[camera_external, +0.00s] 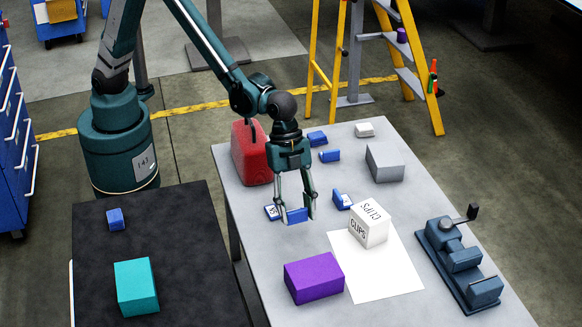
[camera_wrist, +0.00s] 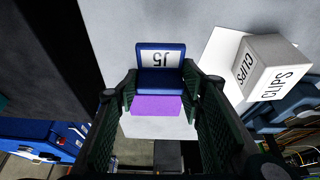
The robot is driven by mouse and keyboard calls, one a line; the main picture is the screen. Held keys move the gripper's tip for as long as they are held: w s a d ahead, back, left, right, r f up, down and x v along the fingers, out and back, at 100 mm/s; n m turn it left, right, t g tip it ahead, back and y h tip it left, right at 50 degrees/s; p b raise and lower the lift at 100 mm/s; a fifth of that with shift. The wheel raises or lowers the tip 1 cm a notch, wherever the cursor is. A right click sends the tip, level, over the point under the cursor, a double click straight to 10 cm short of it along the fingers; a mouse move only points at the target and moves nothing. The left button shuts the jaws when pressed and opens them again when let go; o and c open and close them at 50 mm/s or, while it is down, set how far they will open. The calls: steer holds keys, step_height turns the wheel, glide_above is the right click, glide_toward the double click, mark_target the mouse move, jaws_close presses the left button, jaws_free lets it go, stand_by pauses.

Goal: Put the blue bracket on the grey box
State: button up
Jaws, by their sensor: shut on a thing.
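My gripper (camera_external: 297,208) is over the middle of the table, pointing down. It is shut on a blue bracket (camera_external: 297,216) low over the table top; I cannot tell if the bracket touches the table. In the wrist view my gripper (camera_wrist: 160,95) has the blue bracket (camera_wrist: 160,82) between its fingers, with a white label reading "J5" facing the camera. The grey box (camera_external: 384,162) stands towards the back right of the table, apart from my gripper, with nothing on its top. It is not recognisable in the wrist view.
A white CLIPS box (camera_external: 369,224) stands right of my gripper, beside another labelled blue bracket (camera_external: 343,201). A purple box (camera_external: 314,278) is in front. A red can (camera_external: 251,152), blue pieces (camera_external: 330,155) and a white piece (camera_external: 364,129) are behind. A vise (camera_external: 460,262) stands at right.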

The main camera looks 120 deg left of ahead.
steer(key=w+a+r+n+p, duration=0.15)
steer(key=w+a, duration=0.25)
steer(key=a, duration=0.6)
steer(key=w+a+r+n+p, duration=0.15)
steer(key=w+a, duration=0.35)
steer(key=a, duration=0.6)
step_height(320, 180, up, 4)
steer(key=y+p, duration=0.1)
steer(key=p, duration=0.3)
glide_above(395, 158)
steer(key=s, duration=0.2)
steer(key=shift+w+a+r+n+t, duration=0.2)
steer(key=shift+a+n+t, duration=0.1)
steer(key=shift+a+n, duration=0.1)
steer(key=shift+f, duration=0.1)
steer(key=shift+f+b, duration=0.35)
steer(key=shift+f, duration=2.75)
steer(key=shift+f, duration=0.1)
steer(key=shift+f, duration=1.8)
steer(key=shift+f, duration=0.1)
